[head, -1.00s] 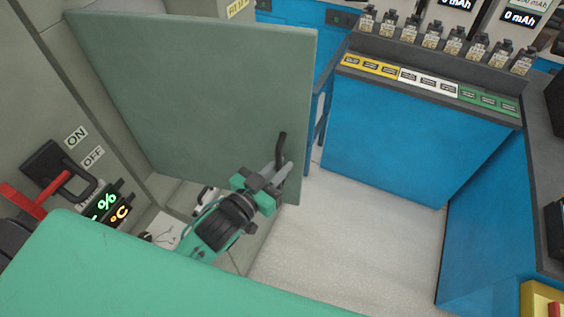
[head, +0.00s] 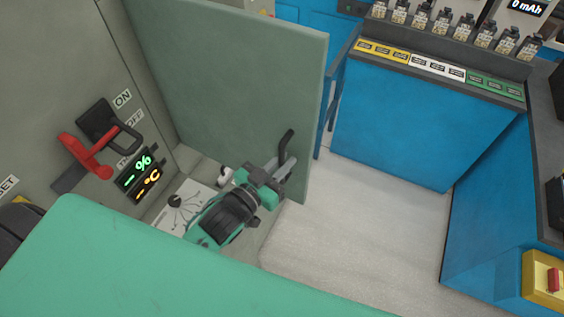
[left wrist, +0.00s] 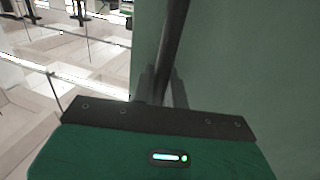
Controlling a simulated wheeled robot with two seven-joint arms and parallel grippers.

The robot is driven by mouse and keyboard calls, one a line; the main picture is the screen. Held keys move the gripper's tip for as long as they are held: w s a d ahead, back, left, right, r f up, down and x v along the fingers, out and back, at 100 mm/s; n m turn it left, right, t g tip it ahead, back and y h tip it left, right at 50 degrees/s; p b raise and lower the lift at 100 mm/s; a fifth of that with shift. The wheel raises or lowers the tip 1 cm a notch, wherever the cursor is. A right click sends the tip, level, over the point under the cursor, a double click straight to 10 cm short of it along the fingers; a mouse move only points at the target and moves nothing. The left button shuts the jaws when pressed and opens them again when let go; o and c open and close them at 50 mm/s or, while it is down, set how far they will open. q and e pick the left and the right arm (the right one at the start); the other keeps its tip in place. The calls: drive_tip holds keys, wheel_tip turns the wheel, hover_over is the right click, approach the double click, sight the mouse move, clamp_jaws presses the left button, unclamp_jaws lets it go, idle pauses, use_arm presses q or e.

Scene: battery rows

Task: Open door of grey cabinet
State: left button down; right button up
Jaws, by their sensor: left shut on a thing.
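The grey-green cabinet door (head: 230,80) stands swung open in the head view, its free edge toward the blue benches. A dark bar handle (head: 288,139) sits near that edge. My left gripper (head: 284,170) is shut on the handle. In the left wrist view the handle (left wrist: 173,45) runs up from between the fingers (left wrist: 160,88), beside the door face (left wrist: 240,60). The grey cabinet front (head: 60,60) is at the left. The cabinet's inside is mostly hidden behind the door and my arm. My right gripper is not in view.
A red lever switch (head: 85,155) and a display (head: 140,175) are on the cabinet front. A blue bench (head: 420,120) with several batteries stands to the right. Pale floor (head: 350,230) between door and bench is clear.

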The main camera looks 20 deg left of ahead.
use_arm(q)
drive_tip(key=c, duration=1.8)
unclamp_jaws()
drive_tip(key=shift+o, duration=0.2)
drive_tip(key=shift+s+f, duration=0.1)
drive_tip(key=shift+s+a+f, duration=0.1)
drive_tip(key=shift+s+a, duration=0.05)
drive_tip(key=shift+s, duration=0.1)
drive_tip(key=b+v, duration=0.4)
drive_tip(key=v, duration=0.9)
